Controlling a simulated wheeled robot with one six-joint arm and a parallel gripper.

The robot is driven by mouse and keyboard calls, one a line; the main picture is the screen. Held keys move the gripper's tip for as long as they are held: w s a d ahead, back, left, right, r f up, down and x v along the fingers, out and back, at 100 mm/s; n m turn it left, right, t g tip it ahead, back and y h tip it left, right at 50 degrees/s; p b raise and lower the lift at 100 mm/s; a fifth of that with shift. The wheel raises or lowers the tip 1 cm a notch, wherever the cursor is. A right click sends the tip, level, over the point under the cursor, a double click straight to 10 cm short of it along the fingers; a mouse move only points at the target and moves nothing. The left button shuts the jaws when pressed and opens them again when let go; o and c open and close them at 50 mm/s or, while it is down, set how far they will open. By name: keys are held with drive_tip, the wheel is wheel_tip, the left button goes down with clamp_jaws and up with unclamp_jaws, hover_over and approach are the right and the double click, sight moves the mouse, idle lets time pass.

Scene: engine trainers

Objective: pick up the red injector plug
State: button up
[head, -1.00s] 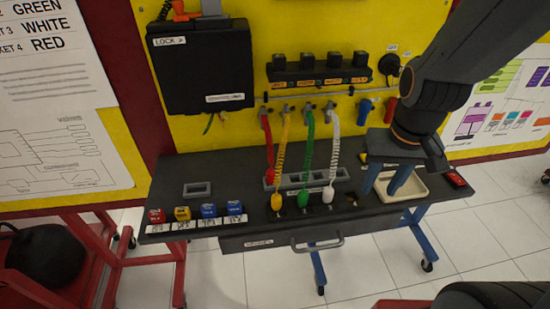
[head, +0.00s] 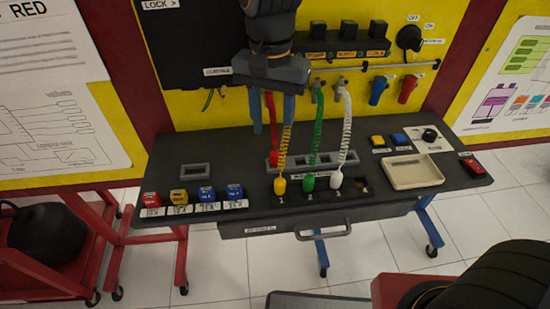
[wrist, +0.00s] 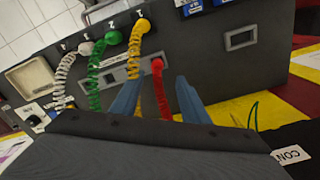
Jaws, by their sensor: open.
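The red injector plug (head: 274,158) stands at the left end of a grey slotted strip (head: 325,158) on the black bench top. Its red coiled cord rises to the yellow panel behind. My gripper (head: 272,127) is open, its two blue fingers pointing down above the plug, with the red cord showing between them. In the wrist view the red plug (wrist: 157,66) lies just beyond the gap between the fingertips (wrist: 158,82), apart from them. The plug's lower end is hidden in the strip.
Yellow (head: 280,186), green (head: 309,181) and white (head: 336,179) plugs with coiled cords stand at the bench front, close by on the right. A beige tray (head: 414,172) is further right. Labelled red, yellow and blue blocks line the front left.

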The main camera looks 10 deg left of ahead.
sight(275, 151)
drive_tip(key=shift+s+d+f+p, duration=0.15)
drive_tip(key=shift+f+p, duration=0.3)
drive_tip(key=shift+f, duration=1.25)
drive_tip(key=shift+s+d+f+p, duration=0.15)
drive_tip(key=shift+f+p, duration=0.25)
drive_tip(key=shift+f, duration=1.25)
drive_tip(key=shift+w, duration=0.1)
clamp_jaws()
